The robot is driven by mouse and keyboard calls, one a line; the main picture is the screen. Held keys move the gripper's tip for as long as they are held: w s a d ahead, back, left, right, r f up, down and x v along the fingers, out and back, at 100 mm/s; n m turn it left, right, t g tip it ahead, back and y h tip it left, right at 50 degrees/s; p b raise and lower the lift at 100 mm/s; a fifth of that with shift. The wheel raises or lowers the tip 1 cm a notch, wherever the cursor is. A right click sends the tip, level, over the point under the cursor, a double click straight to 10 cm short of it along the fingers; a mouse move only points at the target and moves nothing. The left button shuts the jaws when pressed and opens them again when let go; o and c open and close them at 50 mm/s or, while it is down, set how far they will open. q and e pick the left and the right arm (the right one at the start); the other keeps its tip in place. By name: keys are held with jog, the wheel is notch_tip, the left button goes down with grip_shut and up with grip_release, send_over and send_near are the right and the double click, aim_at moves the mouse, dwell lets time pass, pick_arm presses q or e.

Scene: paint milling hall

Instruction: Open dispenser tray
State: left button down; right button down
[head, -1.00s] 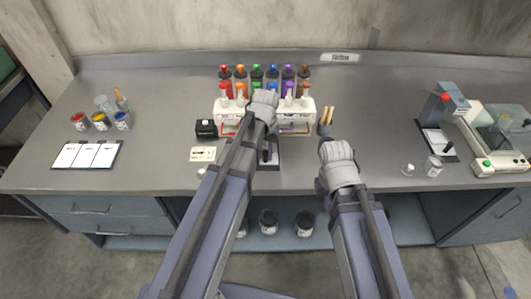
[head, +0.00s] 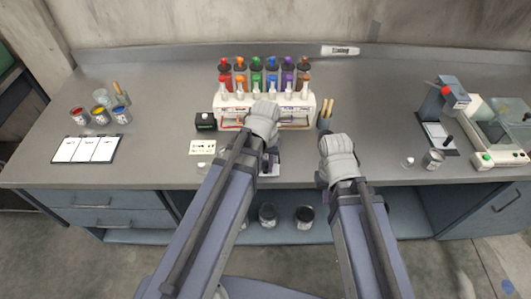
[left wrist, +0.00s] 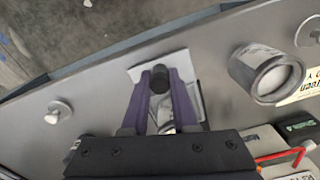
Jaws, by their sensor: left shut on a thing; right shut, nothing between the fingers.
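The white dispenser (head: 313,108) stands at the back middle of the bench with a row of coloured bottles on top. Its red tray handle shows in the left wrist view (left wrist: 280,156), apart from my fingers. Its front middle is hidden by my left gripper. My left gripper (head: 267,140) reaches down in front of the dispenser. In the left wrist view my purple fingers (left wrist: 160,88) are around a black-topped post (left wrist: 160,76), above a pale plate (left wrist: 193,82). I see no clear pulled-out tray. My right gripper (head: 336,145) is shut and empty, front right of the dispenser.
An open jar (left wrist: 268,72) stands beside the left gripper. Wooden-handled tools (head: 325,115) stand right of the dispenser. The bench between has free room.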

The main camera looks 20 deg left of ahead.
pick_arm(q)
jog(key=shift+w, duration=0.15)
jog(key=c, duration=0.7)
grip_release()
jog(key=shift+r, duration=0.1)
notch_tip(320, 180, up, 8)
jog(key=p, duration=0.8)
jog(key=shift+f, duration=0.2)
jog(key=shift+s+d, duration=0.25)
jog(key=s+d+m, duration=0.2)
jog(key=s+d, duration=0.1)
jog(key=d, duration=0.1)
jog(key=s+d+m+y, duration=0.1)
jog(key=s+d+m, duration=0.1)
jog(key=s+d, duration=0.2)
